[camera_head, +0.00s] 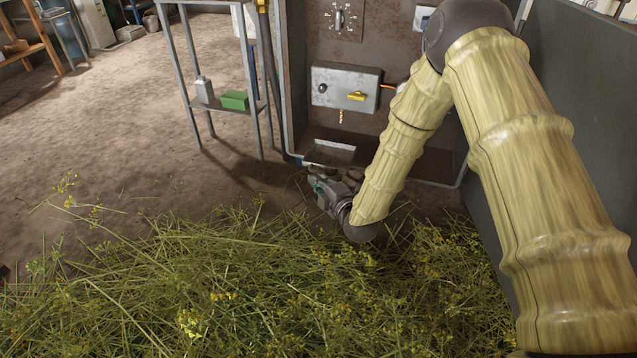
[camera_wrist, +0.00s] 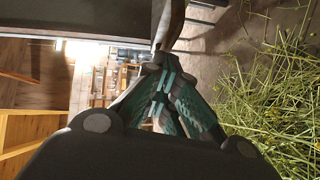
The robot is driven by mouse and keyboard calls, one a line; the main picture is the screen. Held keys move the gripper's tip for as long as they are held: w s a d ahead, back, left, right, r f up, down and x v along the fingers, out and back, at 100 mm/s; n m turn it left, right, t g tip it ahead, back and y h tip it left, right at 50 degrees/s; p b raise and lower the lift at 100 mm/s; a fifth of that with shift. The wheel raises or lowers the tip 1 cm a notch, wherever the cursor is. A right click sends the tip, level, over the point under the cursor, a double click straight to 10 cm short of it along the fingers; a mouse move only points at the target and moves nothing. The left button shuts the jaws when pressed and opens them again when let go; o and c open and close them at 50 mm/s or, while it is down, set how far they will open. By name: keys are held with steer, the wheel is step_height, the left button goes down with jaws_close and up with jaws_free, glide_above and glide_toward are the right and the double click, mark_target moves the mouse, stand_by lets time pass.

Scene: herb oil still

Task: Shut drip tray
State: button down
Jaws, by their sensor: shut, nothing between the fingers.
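The still's rusty metal cabinet (camera_head: 335,50) stands at the top centre of the head view. At its foot is a low recess with a dark tray-like part (camera_head: 328,153) that has a pale strip along it. This looks like the drip tray, but how far it stands out is unclear. My gripper (camera_head: 318,184) is just in front of that part, low above the ground at the plant pile's edge. In the wrist view my gripper (camera_wrist: 162,85) is shut and empty, its teal-padded fingers together. A grey metal piece (camera_wrist: 168,25) lies just beyond the fingertips; contact is unclear.
A heap of cut yellow-flowered herbs (camera_head: 220,290) fills the foreground. A metal stand (camera_head: 222,108) with a green box (camera_head: 235,99) is left of the cabinet. A dark wall (camera_head: 585,110) is at right. Bare floor (camera_head: 110,120) is free at left.

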mark_target(330, 162)
steer(key=w+d, duration=0.1)
steer(key=w, duration=0.2)
steer(key=w+d, duration=0.1)
steer(key=w, duration=0.2)
steer(key=w+d, duration=0.1)
steer(key=w, duration=0.2)
steer(key=shift+w+d, duration=0.1)
steer(key=shift+w, duration=0.3)
steer(key=shift+w+d, duration=0.1)
steer(key=shift+w, duration=0.25)
steer(key=shift+w+d+r, duration=0.1)
steer(key=shift+w+r, duration=0.05)
steer(key=shift+r, duration=0.05)
steer(key=shift+r, duration=0.1)
